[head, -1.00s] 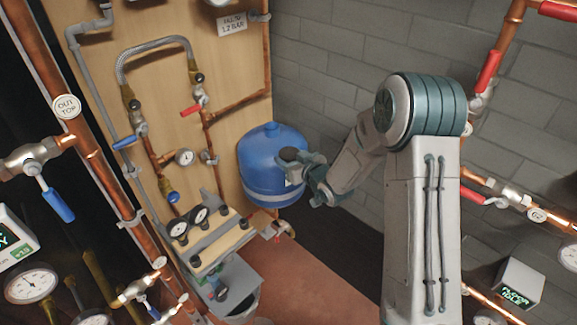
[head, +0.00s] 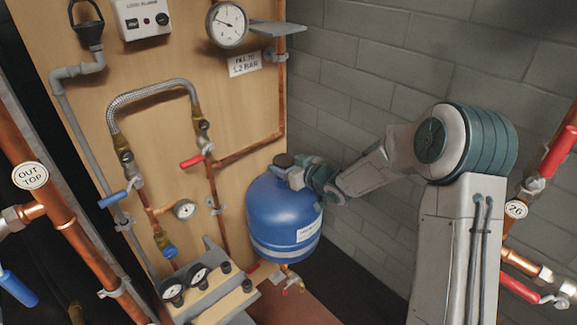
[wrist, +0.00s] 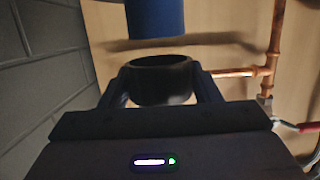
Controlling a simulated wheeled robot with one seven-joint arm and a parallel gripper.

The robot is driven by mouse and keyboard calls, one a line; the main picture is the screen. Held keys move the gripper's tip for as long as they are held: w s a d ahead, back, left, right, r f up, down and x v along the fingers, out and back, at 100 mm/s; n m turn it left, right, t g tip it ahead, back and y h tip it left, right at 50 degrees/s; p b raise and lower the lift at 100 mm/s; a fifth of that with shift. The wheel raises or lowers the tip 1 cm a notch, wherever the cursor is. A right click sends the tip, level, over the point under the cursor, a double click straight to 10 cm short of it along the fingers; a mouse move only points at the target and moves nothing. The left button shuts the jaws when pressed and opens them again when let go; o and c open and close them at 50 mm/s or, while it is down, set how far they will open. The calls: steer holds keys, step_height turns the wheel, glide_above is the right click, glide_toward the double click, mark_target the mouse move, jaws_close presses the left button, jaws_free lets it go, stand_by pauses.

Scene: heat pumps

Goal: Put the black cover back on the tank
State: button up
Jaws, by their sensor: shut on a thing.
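The blue tank (head: 280,215) with a white label stands against the wooden board in the head view. My gripper (head: 290,167) is at the tank's top, reaching in from the right, shut on the round black cover (head: 284,160). The cover appears over the tank's top in the head view. In the wrist view, the black cover (wrist: 160,82) sits between my two dark fingers. The tank's blue neck (wrist: 155,18) shows there with a visible gap to the cover. The neck is hidden in the head view by the cover and gripper.
A copper pipe with a red-handled valve (head: 192,161) runs on the board left of the tank. A gauge (head: 228,25) and a small shelf (head: 279,28) are above. A grey block wall (head: 345,75) stands behind my arm. Gauges on a bracket (head: 215,300) sit lower left.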

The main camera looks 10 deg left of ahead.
steer(key=shift+f, duration=0.5)
steer(key=shift+f+b, duration=2.05)
steer(key=shift+b, duration=0.2)
stand_by(2.2)
steer(key=o, duration=1.3)
steer(key=shift+s+d, duration=0.1)
steer(key=shift+p+v, duration=1.15)
steer(key=shift+v, duration=3.05)
